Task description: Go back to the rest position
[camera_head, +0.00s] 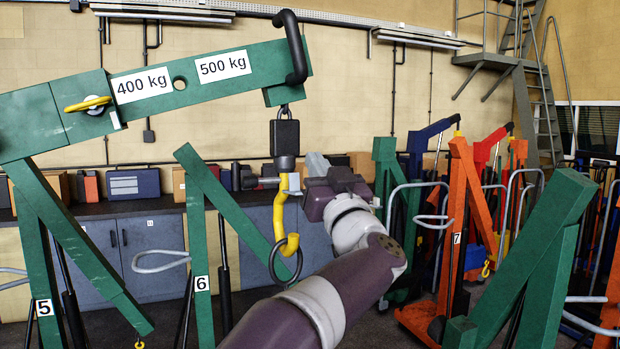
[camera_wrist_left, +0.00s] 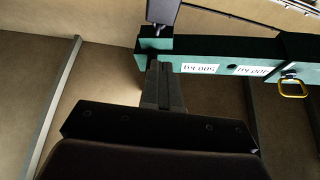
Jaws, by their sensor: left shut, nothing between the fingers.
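My left gripper (camera_head: 312,164) is in the middle of the head view, just right of the yellow hook (camera_head: 281,215) that hangs from the green crane boom (camera_head: 150,95). Whether it touches the hook's hanger I cannot tell. In the left wrist view the fingers (camera_wrist_left: 163,70) are together and empty, pointing up in the picture toward the boom (camera_wrist_left: 225,50), which appears upside down. A black block (camera_head: 285,137) hangs above the hook and also shows in the left wrist view (camera_wrist_left: 163,10). A dark ring (camera_head: 285,262) hangs at the hook's lower end. My right gripper is not in view.
Green crane legs stand at left, marked 5 and 6 (camera_head: 200,284). An orange crane (camera_head: 455,230) marked 7 and several others crowd the right. A green frame (camera_head: 530,260) stands at front right. Grey cabinets (camera_head: 150,245) line the back wall.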

